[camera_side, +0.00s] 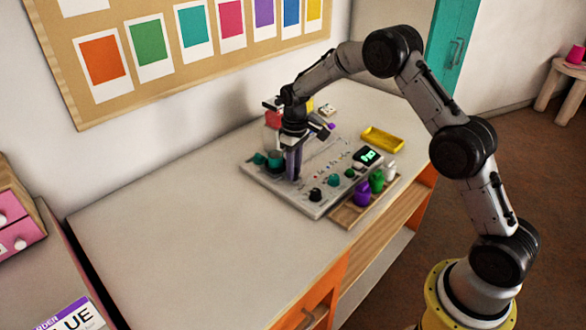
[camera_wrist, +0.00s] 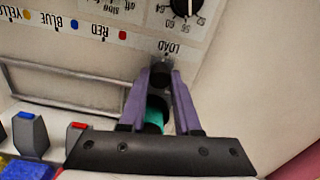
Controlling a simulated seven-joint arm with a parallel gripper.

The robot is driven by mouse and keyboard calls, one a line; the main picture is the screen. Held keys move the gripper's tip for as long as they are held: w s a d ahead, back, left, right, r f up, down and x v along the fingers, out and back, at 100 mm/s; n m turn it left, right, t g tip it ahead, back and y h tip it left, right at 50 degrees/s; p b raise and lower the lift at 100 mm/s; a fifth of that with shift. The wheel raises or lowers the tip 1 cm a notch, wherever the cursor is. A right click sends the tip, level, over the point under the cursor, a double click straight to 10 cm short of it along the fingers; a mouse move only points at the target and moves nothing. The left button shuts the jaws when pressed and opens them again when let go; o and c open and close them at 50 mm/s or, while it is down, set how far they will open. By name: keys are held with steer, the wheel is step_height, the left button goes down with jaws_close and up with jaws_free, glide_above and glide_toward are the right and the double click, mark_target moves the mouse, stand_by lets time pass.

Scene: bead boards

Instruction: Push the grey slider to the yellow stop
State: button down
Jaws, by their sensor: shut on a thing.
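My gripper (camera_side: 294,178) points down onto the grey board (camera_side: 258,178), at its left part in the side view. In the wrist view its two purple fingers (camera_wrist: 161,74) are shut on a dark grey knob, the slider (camera_wrist: 160,77), beside the word LOAD. Red and blue dots lie left of it, then the yellow stop's dot (camera_wrist: 26,14) near the top left corner, its label cut off. In the side view the fingers hide the slider. A teal piece (camera_wrist: 154,113) shows between the fingers; I cannot tell whether they touch it.
Pale rails (camera_wrist: 75,85) run left of the fingers. Switches with blue (camera_wrist: 27,130) and red (camera_wrist: 77,135) tips stand below them. A black dial (camera_wrist: 185,5) lies beyond LOAD. Teal knobs (camera_side: 275,162), a display (camera_side: 368,156) and a yellow tray (camera_side: 382,139) are nearby. The table's left is clear.

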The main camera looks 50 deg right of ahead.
steer(key=d, duration=2.1)
steer(key=shift+r, duration=0.1)
steer(key=c, duration=0.8)
jaws_free()
steer(key=shift+c, duration=0.2)
steer(key=shift+o, duration=1.2)
steer(key=shift+a, duration=0.1)
step_height(320, 180, up, 14)
